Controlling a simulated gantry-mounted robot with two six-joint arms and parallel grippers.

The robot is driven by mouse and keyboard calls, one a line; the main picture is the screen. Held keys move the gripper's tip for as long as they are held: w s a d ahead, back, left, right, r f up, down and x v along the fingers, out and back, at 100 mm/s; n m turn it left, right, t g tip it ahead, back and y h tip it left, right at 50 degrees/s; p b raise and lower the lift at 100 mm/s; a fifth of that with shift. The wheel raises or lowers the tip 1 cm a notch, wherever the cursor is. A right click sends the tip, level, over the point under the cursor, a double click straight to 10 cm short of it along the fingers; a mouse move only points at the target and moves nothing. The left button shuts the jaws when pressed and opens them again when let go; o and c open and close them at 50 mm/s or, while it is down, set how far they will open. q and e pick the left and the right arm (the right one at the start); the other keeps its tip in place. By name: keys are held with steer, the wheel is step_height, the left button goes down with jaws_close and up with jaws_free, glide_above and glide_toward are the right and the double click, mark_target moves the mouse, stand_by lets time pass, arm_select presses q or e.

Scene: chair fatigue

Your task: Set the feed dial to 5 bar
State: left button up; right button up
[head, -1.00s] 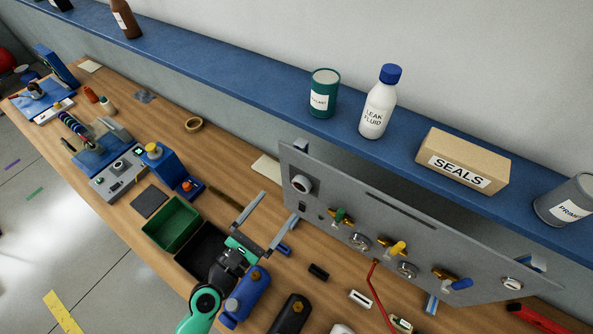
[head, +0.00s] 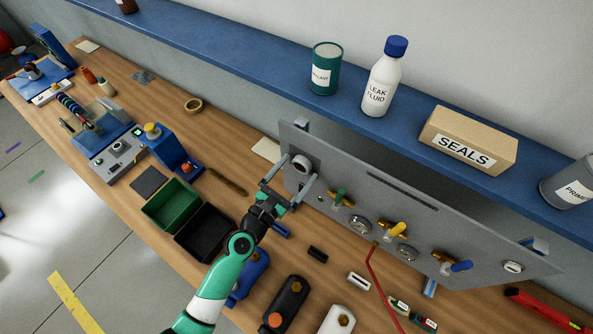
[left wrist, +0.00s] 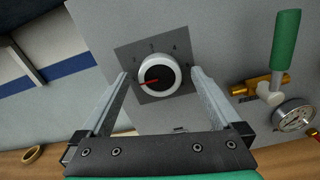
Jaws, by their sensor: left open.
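The feed dial (head: 303,162) is a round white-rimmed knob at the left end of the grey upright panel (head: 400,222). In the left wrist view the dial (left wrist: 160,73) has a dark face with a red pointer aimed left and slightly down. The marks 2, 3 and 4 show above it on a dark grey plate; the other marks are hard to read. My left gripper (head: 299,169) is open, its fingers (left wrist: 160,76) one on each side of the dial. I see a gap beside the knob; I cannot tell the depth. My right gripper is not in view.
A green-handled valve (left wrist: 285,45) and a gauge (left wrist: 293,115) sit right of the dial. Yellow (head: 396,230) and blue (head: 460,266) valve handles follow along the panel. A red hose (head: 377,275) hangs in front. A blue shelf (head: 250,75) runs above. Green (head: 172,205) and black bins stand left.

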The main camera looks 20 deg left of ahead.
arm_select(q)
steer(key=shift+w, duration=0.2)
steer(key=c, duration=1.4)
